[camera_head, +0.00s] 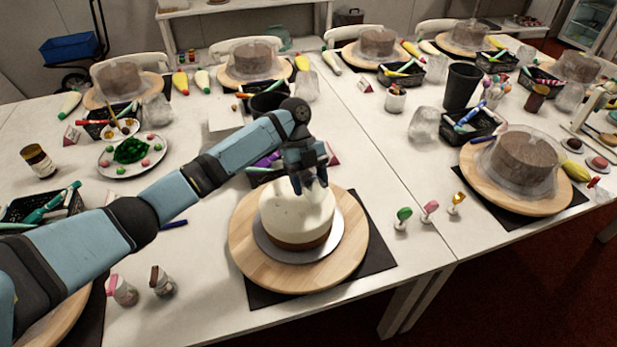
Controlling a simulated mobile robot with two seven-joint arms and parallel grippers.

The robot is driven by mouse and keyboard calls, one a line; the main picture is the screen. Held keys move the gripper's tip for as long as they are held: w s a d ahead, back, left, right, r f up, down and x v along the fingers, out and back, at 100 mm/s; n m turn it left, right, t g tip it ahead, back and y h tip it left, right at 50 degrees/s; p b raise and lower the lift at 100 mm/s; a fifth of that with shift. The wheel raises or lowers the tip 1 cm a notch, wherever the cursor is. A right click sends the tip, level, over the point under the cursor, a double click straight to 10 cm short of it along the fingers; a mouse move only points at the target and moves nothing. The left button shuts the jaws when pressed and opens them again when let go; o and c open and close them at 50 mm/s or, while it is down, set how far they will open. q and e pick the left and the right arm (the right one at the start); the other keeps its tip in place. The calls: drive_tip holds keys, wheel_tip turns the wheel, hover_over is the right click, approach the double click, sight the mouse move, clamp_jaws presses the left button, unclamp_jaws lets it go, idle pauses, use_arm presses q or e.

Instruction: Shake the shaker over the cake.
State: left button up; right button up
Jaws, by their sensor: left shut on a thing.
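The cake (298,216), white on top with a brown lower band, sits on a silver board on a round wooden turntable (347,262). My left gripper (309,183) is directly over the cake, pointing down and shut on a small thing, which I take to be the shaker. The fingers hide most of it, so its shape and tilt cannot be made out. Two other small shakers, one with a pink top (122,290) and one with a brown top (162,281), stand on the table at the lower left. My right gripper is out of view.
A black mat (372,255) lies under the turntable. Small coloured-top items (402,217) stand to its right. A plate with green and pink decorations (133,151) is at left. Other cakes on turntables (523,158) and black baskets stand around. The table's front edge is close.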

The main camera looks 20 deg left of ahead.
use_arm(q)
drive_tip(key=shift+w+a, duration=0.25)
drive_tip(key=shift+w, duration=0.05)
drive_tip(key=shift+r+g+h, duration=0.15)
drive_tip(key=shift+g+h, duration=0.15)
drive_tip(key=shift+g, duration=0.1)
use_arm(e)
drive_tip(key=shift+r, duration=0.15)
use_arm(q)
drive_tip(key=shift+r, duration=0.1)
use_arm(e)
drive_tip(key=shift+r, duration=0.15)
use_arm(q)
drive_tip(key=shift+s+d+r+p, duration=0.2)
drive_tip(key=shift+s+p, duration=0.05)
drive_tip(key=shift+p, duration=0.25)
drive_tip(key=shift+w+a+f+b, duration=0.15)
drive_tip(key=shift+w+f+b, duration=0.05)
drive_tip(key=shift+f+b, duration=0.2)
drive_tip(key=shift+a+r, duration=0.1)
drive_tip(key=shift+r, duration=0.05)
drive_tip(key=shift+w+r+g+h, duration=0.15)
drive_tip(key=shift+g+h, duration=0.25)
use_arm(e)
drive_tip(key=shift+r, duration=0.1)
